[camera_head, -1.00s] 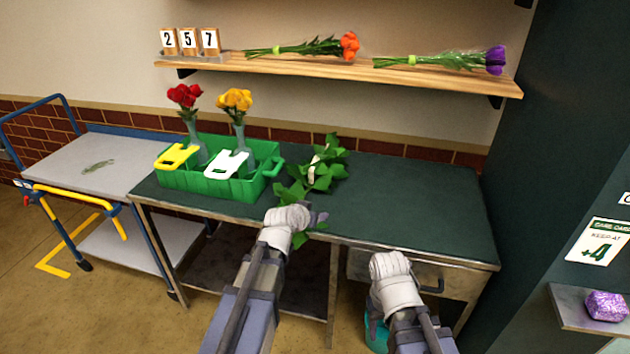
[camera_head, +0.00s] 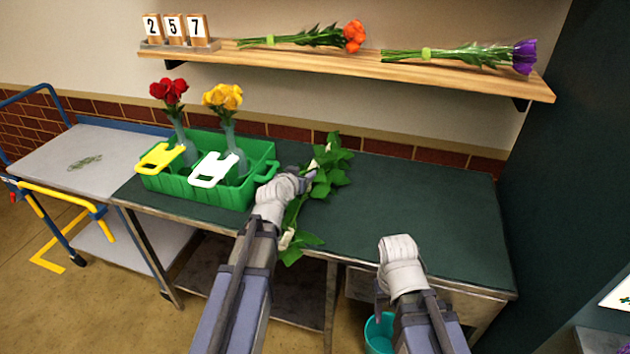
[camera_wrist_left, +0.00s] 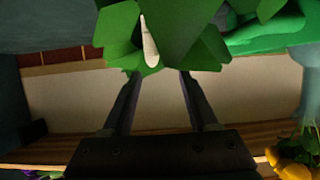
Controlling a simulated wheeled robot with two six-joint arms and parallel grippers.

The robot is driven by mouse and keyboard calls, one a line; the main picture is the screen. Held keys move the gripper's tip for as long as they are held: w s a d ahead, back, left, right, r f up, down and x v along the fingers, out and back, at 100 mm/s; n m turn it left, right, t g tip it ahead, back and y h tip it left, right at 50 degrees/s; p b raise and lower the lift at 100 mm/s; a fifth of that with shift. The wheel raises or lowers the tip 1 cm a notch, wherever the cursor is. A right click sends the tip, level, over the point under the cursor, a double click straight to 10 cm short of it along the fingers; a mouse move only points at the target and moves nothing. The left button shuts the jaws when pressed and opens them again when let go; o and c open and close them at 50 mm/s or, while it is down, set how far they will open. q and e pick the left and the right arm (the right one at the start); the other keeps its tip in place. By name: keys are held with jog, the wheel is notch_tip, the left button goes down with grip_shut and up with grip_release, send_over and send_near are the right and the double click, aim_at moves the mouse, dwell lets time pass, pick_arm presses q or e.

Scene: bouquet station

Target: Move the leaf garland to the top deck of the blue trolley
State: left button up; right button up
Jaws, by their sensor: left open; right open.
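The leaf garland (camera_head: 330,172) is a strand of green leaves with pale spots. It lies on the dark green bench top right of the green crate, its near end (camera_head: 298,244) at the front edge. My left gripper (camera_head: 302,180) is over the garland, open; its wrist hides part of it. In the left wrist view, leaves (camera_wrist_left: 165,35) fill the top, at and beyond the tips of the open fingers (camera_wrist_left: 158,75). My right gripper (camera_head: 382,302) is open and empty by the bench's front edge, mostly hidden by its wrist. The blue trolley (camera_head: 60,160) stands at the left.
The green crate (camera_head: 190,190) holds two vases with red and yellow flowers, and yellow and white tags. The trolley's top deck carries a small leafy mark (camera_head: 85,162), otherwise clear. A wooden shelf (camera_head: 400,72) with bouquets hangs above. A teal bucket (camera_head: 378,335) stands below the bench.

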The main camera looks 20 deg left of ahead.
aim_at(310, 171)
pick_arm(q)
jog(key=shift+w, duration=0.1)
jog(key=shift+b+x, duration=0.55)
jog(key=shift+x, duration=0.8)
jog(key=x, duration=0.1)
jog(key=b+x, duration=0.1)
jog(key=x, duration=0.1)
jog(key=b+x, duration=0.1)
jog(key=x, duration=0.1)
jog(key=shift+d+f, duration=0.25)
jog(key=shift+d, duration=0.15)
jog(key=shift+c, duration=0.3)
grip_shut()
